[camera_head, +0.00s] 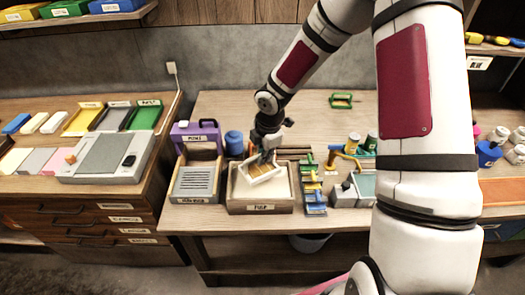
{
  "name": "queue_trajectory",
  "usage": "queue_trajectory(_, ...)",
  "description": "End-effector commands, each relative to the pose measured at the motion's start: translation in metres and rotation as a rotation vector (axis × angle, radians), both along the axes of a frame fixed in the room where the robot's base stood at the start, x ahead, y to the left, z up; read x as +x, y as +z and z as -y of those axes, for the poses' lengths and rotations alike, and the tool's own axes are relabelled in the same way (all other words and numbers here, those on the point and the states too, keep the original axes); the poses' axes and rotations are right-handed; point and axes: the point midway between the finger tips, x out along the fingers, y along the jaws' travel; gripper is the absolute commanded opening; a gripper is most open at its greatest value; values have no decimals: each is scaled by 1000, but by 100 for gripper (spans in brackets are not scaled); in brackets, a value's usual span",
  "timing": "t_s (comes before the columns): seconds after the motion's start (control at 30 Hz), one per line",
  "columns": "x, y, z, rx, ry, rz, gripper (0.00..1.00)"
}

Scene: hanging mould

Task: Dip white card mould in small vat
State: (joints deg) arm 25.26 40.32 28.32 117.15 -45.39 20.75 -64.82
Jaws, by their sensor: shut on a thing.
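My gripper (268,156) is at the middle of the table, shut on a white-rimmed mould (263,179) with a tan inner face. The mould is tilted and sits over the wooden vat (260,209) labelled "PULP", within its outline from this angle. Pale content shows in the vat around the mould. Whether the mould touches the content cannot be told. The gripper's fingers are small and partly hidden behind the mould's upper edge.
A grey slatted tray (196,184) stands left of the vat, with a purple box (195,138) behind it. A blue jar (234,143) is behind the vat. Several small coloured tools (314,187) lie to its right. A green-handled frame (342,100) lies further back.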

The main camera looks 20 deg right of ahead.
Motion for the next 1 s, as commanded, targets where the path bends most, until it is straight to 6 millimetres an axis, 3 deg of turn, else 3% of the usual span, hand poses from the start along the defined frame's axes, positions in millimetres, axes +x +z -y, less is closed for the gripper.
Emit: queue_trajectory(1.0,1,-85,-1,-2,2,-2,0)
